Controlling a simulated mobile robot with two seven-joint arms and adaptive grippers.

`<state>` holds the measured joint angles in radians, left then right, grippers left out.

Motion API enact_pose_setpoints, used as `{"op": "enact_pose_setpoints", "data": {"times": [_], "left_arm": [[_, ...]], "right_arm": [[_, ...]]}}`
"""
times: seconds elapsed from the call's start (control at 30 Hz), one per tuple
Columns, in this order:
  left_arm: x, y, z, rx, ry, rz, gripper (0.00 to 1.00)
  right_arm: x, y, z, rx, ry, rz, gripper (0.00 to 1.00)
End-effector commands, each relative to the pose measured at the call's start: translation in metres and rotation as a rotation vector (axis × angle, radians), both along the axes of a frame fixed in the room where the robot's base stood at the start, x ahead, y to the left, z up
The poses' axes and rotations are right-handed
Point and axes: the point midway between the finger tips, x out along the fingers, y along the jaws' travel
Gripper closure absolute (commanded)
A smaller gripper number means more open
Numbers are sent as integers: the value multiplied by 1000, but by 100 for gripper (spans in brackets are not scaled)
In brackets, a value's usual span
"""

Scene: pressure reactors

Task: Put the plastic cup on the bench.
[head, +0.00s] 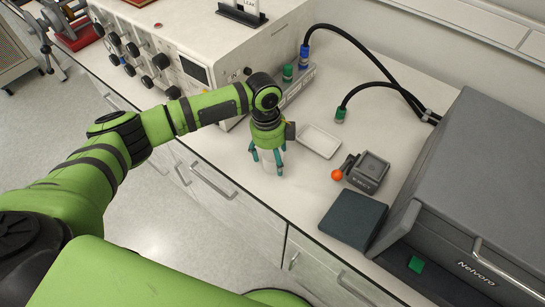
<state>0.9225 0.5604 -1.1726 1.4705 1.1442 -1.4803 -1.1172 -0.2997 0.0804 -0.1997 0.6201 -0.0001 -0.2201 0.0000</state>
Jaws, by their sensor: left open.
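My left gripper (267,157) points down over the bench (300,195), near its front edge. Its teal fingers are spread open. A pale, translucent plastic cup (269,166) appears upright on the bench, between and just below the fingertips. The fingers and the wrist hide its upper part, and I cannot tell whether they touch it. My right gripper is not in view.
A white tray (319,141) lies right of the gripper. Beyond it are a grey device with an orange ball (338,175), a dark flat pad (353,217) and a large grey Nelvoro unit (480,190). A white instrument (200,45) and black hoses stand behind.

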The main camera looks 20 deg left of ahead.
Motion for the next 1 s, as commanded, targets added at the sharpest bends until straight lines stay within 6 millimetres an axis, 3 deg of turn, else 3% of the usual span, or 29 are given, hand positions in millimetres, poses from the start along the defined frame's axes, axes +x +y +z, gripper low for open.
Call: {"op": "enact_pose_setpoints", "data": {"times": [0.17, 0.4, 0.43, 0.53, 0.57, 1.0], "left_arm": [[-1, -2, -17, 0, 0, 0, 22], [-1, -2, -20, 1, -1, 0, 22], [-1, -2, -20, 0, -2, 0, 30], [-1, -2, -20, 0, -2, 0, 68], [-1, -2, -20, 0, -2, 0, 71], [0, -2, -17, -1, -3, 1, 76]], "right_arm": [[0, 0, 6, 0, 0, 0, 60], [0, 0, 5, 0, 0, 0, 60], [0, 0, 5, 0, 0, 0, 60], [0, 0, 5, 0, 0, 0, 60], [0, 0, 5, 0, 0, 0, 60], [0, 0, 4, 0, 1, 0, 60]]}}
